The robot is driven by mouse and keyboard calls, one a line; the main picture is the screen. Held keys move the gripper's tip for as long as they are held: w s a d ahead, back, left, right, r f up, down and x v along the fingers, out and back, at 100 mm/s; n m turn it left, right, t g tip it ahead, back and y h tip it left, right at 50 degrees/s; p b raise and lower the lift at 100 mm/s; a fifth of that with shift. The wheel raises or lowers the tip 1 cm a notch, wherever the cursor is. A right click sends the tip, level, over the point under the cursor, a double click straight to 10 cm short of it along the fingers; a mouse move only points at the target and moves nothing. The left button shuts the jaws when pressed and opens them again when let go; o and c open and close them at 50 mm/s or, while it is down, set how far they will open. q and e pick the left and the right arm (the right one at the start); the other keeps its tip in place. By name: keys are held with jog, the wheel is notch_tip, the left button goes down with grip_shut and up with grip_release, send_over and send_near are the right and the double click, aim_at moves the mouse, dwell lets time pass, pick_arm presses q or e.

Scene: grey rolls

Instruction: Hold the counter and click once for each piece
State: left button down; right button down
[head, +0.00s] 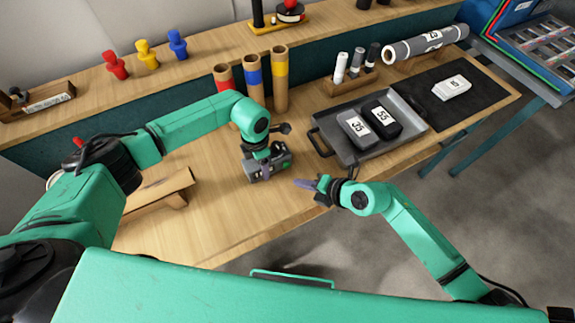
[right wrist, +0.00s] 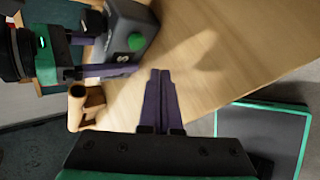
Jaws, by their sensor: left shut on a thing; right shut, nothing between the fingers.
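My left gripper (head: 262,152) is shut on the grey counter (head: 268,168) and holds it near the front of the workbench. In the right wrist view the counter (right wrist: 130,28) shows a green button (right wrist: 137,42) and a small white figure too small to read. My right gripper (head: 304,184) is shut and empty, just right of the counter and apart from it. Its fingers (right wrist: 160,78) point up the picture in the right wrist view, to the right of the button. Two dark blocks, labelled 35 (head: 354,127) and 55 (head: 382,120), lie in a grey tray (head: 349,156).
A white labelled block (head: 452,88) lies on a black mat (head: 484,93). Red, blue and yellow tubes (head: 252,78) stand behind the counter. A wooden stand (head: 160,196) is at left. Coloured pegs (head: 147,55) stand on the back shelf. Bare wood lies in front of the counter.

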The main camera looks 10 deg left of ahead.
aim_at(282, 169)
jog(key=shift+w+a, duration=0.95)
jog(key=shift+w, duration=0.2)
dwell(1.1)
jog(key=shift+w+a, duration=0.2)
jog(key=shift+w, duration=0.1)
jog(key=shift+w+a, duration=0.3)
jog(key=shift+w, duration=0.15)
dwell(0.8)
jog(key=shift+s+d, duration=0.6)
jog(key=shift+s, duration=0.15)
jog(key=shift+s+d, duration=0.75)
jog(key=shift+s, duration=0.3)
jog(key=shift+s+d, duration=0.75)
jog(key=shift+s, duration=0.25)
